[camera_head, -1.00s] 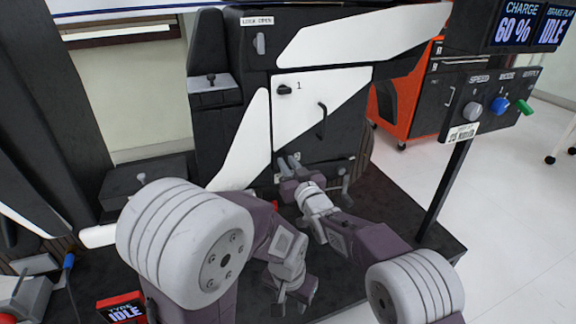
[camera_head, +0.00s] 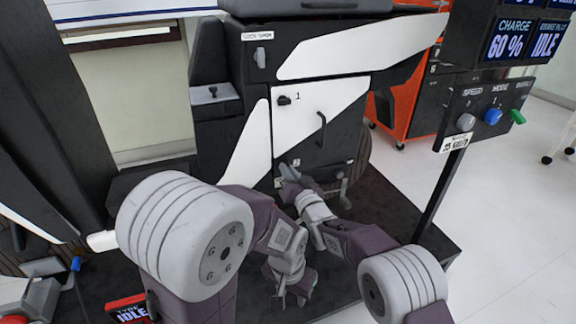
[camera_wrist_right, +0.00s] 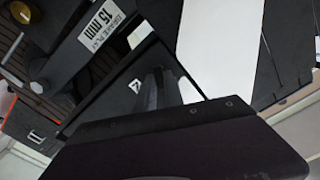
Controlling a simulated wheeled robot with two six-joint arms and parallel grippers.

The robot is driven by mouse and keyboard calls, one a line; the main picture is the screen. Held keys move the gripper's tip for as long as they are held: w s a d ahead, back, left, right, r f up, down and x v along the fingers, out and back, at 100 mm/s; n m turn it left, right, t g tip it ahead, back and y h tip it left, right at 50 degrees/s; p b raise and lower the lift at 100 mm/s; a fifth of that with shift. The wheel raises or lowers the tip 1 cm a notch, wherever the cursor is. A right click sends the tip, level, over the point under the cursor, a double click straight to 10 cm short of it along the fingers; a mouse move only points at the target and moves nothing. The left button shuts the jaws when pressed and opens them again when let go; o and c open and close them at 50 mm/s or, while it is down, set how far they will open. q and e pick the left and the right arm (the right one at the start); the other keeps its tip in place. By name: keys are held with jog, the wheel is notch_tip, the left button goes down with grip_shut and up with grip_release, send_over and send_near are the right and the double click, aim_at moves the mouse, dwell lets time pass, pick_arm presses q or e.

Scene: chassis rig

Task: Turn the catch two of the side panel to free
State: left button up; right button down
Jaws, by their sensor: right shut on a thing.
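The side panel (camera_head: 318,108) is black and white, with a dark handle (camera_head: 321,128). Catch one (camera_head: 284,100) is a dark knob beside a "1" label at its upper left. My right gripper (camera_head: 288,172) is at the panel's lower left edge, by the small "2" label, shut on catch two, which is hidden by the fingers. In the right wrist view the fingers (camera_wrist_right: 157,88) are close together at the panel face, right beside the "2" label (camera_wrist_right: 135,86). My left gripper (camera_head: 290,292) hangs low above the dark platform, away from the panel; its jaw opening is unclear.
A display post (camera_head: 448,185) with knobs stands right of the panel. An orange cabinet (camera_head: 402,115) is behind. A red-framed screen (camera_head: 128,309) is at the lower left. The dark platform (camera_head: 395,215) is clear at right.

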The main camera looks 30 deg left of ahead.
jog(key=shift+w+f+m+p, duration=0.1)
jog(key=shift+m+p, duration=1.5)
jog(key=shift+m, duration=1.5)
jog(key=shift+f+m+p, duration=0.1)
jog(key=shift+m+p, duration=1.45)
jog(key=shift+m, duration=1.55)
jog(key=c, duration=1.4)
grip_release()
jog(key=shift+d, duration=0.1)
jog(key=shift+c, duration=0.2)
